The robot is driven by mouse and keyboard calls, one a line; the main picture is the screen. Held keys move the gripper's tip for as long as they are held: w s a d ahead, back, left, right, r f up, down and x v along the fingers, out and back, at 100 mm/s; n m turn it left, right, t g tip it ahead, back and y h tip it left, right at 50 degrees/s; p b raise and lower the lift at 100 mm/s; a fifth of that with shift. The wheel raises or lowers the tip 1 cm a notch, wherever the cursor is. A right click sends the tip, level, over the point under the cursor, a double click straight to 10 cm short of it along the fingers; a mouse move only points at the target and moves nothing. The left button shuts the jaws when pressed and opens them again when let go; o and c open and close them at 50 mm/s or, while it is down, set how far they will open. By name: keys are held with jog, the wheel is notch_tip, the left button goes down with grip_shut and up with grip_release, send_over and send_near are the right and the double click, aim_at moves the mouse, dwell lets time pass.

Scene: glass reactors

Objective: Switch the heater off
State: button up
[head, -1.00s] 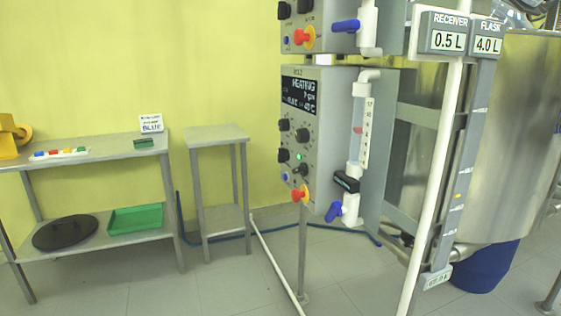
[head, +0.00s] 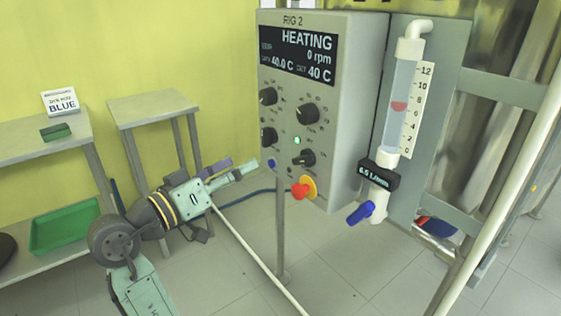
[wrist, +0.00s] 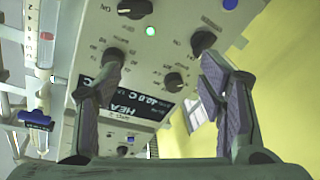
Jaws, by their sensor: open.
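The grey RIG 2 control box (head: 345,110) stands right of centre in the head view. Its display (head: 297,55) reads HEATING, 0 rpm, 40.0 C and SET 40 C. Below are several black knobs: upper right (head: 307,113), upper left (head: 268,96), lower left (head: 268,137) and lower right (head: 304,157). A green light (head: 297,140) glows above the lower right knob. My gripper (head: 247,170) is open and empty, just left of the panel's lower part. The wrist view shows the panel upside down beyond my gripper (wrist: 165,75), with the lower right knob (wrist: 135,8) at the top edge.
A red stop button (head: 302,188) on yellow and a blue button (head: 271,163) sit low on the panel. A flow tube (head: 401,105) with a blue-handled valve (head: 361,213) stands to the right. A small table (head: 150,105) and shelf with a green tray (head: 65,228) are left.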

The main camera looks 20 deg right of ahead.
aim_at(298, 162)
jog(key=d+g, duration=0.1)
jog(key=d, duration=0.3)
jog(key=w+d+f+m+g+p, duration=0.1)
jog(key=d, duration=0.3)
jog(key=d+g+p, duration=0.1)
jog(key=d, duration=0.4)
jog(key=shift+w+f+m+h, duration=0.3)
jog(key=shift+m+h, duration=0.1)
jog(key=shift+c, duration=0.4)
jog(key=c, duration=1.1)
